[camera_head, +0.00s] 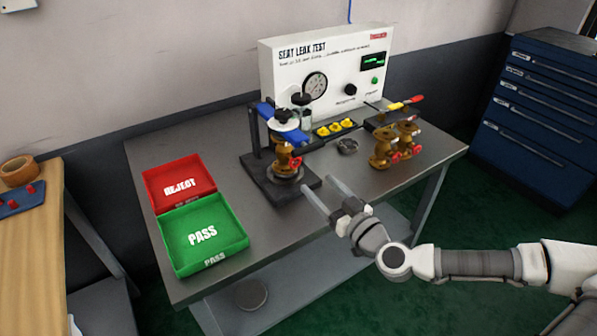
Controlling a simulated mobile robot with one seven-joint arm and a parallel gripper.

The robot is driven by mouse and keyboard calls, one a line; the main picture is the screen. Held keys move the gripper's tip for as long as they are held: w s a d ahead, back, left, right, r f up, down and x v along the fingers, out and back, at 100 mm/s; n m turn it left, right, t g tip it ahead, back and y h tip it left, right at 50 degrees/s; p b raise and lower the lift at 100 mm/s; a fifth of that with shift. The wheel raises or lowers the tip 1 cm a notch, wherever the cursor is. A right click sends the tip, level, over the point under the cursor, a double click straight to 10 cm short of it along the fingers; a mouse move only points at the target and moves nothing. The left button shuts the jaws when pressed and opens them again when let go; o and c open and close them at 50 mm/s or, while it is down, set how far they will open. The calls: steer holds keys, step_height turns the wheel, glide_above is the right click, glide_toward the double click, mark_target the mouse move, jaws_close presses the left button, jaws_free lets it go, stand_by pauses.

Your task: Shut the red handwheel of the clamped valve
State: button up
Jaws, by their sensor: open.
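The clamped valve (281,157) is brass and stands upright in a dark fixture (256,166) with a blue clamp (289,131) over its top. Its red handwheel (295,163) faces the right front. I cannot tell how far the handwheel is turned. My gripper (322,191) is open and empty. Its two pale fingers point up and left, over the front edge of the table. The fingertips are to the right and front of the handwheel, apart from it.
Two loose brass valves (381,160) with red handwheels stand at the right. A seat leak test panel (320,70) stands behind. Red reject (178,184) and green pass (203,234) trays lie at the left. The table (240,270) is bare along its front.

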mark_target(296, 162)
steer(key=x, duration=1)
steer(key=shift+r, duration=0.1)
jaws_close()
